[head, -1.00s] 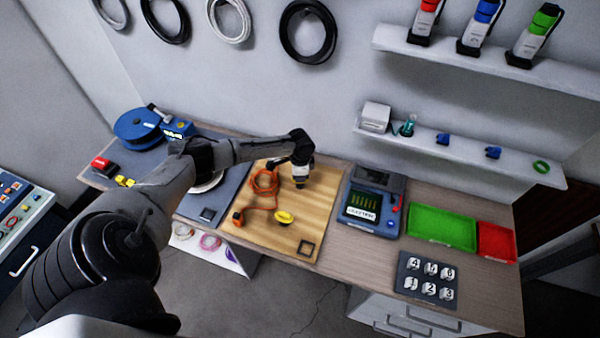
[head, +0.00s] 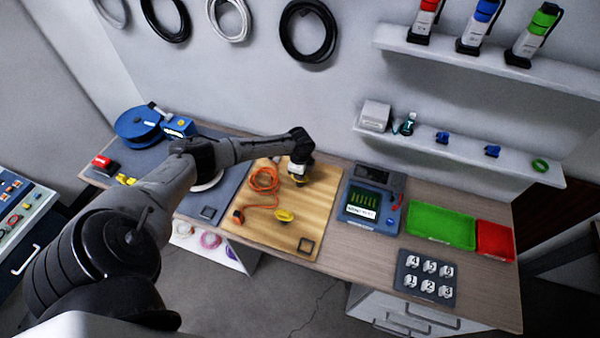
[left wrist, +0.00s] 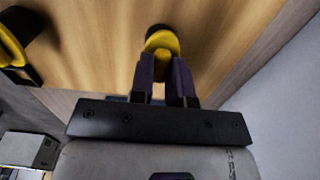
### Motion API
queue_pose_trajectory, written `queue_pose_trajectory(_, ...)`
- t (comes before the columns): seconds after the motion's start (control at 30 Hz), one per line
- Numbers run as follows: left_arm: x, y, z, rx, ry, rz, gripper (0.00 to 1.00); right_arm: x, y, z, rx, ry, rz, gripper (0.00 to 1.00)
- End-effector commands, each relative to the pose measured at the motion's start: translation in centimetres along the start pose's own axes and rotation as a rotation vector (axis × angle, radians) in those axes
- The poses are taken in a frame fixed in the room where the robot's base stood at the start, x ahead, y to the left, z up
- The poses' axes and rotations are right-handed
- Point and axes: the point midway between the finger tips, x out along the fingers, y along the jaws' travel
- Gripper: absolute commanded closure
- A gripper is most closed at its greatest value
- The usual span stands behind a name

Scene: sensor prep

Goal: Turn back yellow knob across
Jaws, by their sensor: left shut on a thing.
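The back yellow knob (left wrist: 161,42) stands on the wooden board, between the fingertips of my left gripper (left wrist: 164,66) in the left wrist view. The gripper is shut on its yellow grip, and the knob has a dark base. In the head view my left gripper (head: 299,180) points down at the back of the board and hides most of this knob. A second yellow knob (head: 284,215) sits nearer the front of the board; it also shows at the left edge of the left wrist view (left wrist: 12,48). My right gripper is not in view.
An orange cable (head: 264,180) lies coiled on the wooden board (head: 265,240), left of my gripper. A blue device (head: 368,210) stands to the right, then a green tray (head: 440,227) and a red tray (head: 496,241). The wall is close behind the board.

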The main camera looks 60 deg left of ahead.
Motion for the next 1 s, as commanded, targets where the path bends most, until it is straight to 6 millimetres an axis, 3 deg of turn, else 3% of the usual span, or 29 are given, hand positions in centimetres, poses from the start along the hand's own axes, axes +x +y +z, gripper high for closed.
queue_pose_trajectory(0.27,-0.1,0.0,-0.1,0.004,0.003,-0.001,1.00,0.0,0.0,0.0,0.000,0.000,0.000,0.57)
queue_pose_trajectory(0.3,-0.1,0.0,-0.1,0.003,0.003,-0.001,0.79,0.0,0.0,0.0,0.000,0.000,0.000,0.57)
queue_pose_trajectory(0.53,-0.1,0.0,-0.1,0.002,0.002,0.000,0.57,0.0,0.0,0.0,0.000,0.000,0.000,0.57)
queue_pose_trajectory(0.83,-0.3,0.0,0.0,0.001,0.001,-0.001,0.57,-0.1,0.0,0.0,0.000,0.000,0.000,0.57)
queue_pose_trajectory(1.0,-2.4,-0.1,0.0,0.002,0.000,-0.003,0.57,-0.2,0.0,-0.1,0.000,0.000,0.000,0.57)
